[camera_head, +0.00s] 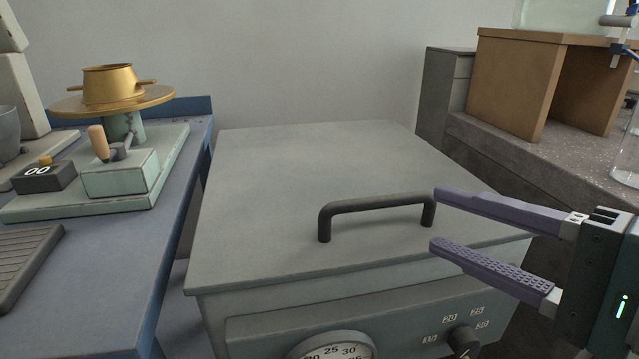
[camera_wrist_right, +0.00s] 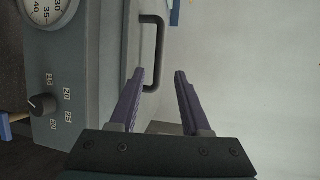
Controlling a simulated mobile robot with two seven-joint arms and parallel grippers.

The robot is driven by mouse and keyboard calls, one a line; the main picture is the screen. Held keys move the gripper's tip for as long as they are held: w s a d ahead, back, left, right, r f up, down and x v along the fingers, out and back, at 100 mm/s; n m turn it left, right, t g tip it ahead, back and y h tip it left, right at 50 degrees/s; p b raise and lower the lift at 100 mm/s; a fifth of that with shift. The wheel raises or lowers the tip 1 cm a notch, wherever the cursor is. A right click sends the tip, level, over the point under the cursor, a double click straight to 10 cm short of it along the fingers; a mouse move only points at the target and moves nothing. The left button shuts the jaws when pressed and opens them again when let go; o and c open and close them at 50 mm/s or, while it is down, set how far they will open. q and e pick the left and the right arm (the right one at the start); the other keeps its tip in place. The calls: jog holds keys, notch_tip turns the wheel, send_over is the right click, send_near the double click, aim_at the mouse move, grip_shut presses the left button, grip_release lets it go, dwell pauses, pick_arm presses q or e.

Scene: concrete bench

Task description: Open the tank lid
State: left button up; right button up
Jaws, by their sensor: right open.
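The tank (camera_head: 330,300) is a grey box with a flat grey lid (camera_head: 290,180), which lies shut on top. A dark bar handle (camera_head: 375,203) stands on the lid near its front edge. The handle also shows in the right wrist view (camera_wrist_right: 158,50), just beyond the fingertips. My right gripper (camera_head: 434,218) has purple fingers, is open and empty, and comes in from the right. Its fingertips are close to the handle's right end; I cannot tell whether they touch it. It also shows in the right wrist view (camera_wrist_right: 160,75). My left gripper is not in view.
A dial (camera_head: 335,348) and a knob (camera_head: 463,341) are on the tank's front panel. A blue bench (camera_head: 110,270) on the left holds a pale green device with a brass pot (camera_head: 110,84). A stone-like counter (camera_head: 520,165) with a wooden stand (camera_head: 515,85) is at right.

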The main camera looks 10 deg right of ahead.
aim_at(386, 205)
jog(key=b+x, duration=0.1)
jog(key=x, duration=0.8)
jog(key=shift+a+f, duration=0.15)
jog(key=shift+a, duration=0.1)
grip_shut()
dwell(1.1)
